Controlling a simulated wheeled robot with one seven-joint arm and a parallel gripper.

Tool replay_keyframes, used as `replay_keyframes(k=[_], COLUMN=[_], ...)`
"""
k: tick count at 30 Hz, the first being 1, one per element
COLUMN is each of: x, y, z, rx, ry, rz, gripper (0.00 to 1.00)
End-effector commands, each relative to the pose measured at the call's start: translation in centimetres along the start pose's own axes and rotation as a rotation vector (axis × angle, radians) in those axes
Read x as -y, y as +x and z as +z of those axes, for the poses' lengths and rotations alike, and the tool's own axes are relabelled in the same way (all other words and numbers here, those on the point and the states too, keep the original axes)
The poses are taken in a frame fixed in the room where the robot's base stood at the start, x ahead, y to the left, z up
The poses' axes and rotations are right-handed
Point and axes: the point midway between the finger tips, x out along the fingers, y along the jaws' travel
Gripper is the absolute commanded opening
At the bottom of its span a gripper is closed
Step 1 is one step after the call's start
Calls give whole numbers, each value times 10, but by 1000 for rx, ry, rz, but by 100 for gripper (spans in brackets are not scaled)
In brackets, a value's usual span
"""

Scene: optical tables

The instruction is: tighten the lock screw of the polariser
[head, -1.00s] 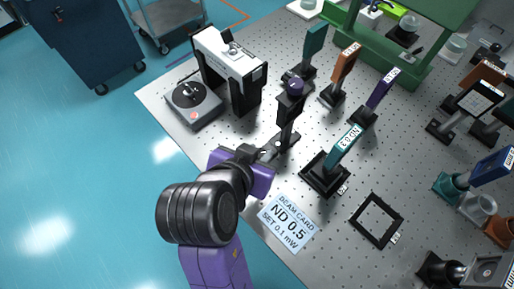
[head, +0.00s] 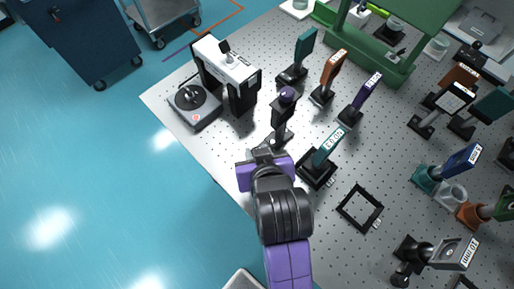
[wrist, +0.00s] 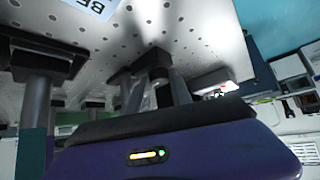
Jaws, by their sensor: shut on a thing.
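The polariser (head: 279,112) is a dark upright mount with a purple knob on top, standing near the table's left edge in the head view. My gripper (head: 267,150) is low beside the foot of its post, on the near side. The jaws are shut on a small part there, which looks like the lock screw; the screw itself is too small and covered to make out. In the wrist view the gripper's two fingers (wrist: 153,92) reach towards a dark post base on the perforated table.
A teal ND plate on a black base (head: 318,170) stands close to the right of my gripper. An empty black square frame (head: 360,208) lies right of it. A white-topped black bridge (head: 228,62) and a grey turntable-like unit (head: 195,104) stand behind left.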

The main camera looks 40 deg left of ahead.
Motion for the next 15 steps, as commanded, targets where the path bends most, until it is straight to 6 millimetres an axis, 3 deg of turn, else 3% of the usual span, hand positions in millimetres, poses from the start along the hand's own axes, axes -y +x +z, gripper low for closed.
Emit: replay_keyframes(k=[12, 13, 15], x=[0, 0, 0], y=[-1, -1, -1], z=[-2, -3, -2], rx=[-6, -7, -6], ry=[-5, -5, -5], rz=[-5, -5, -5], gripper=[0, 32, 45])
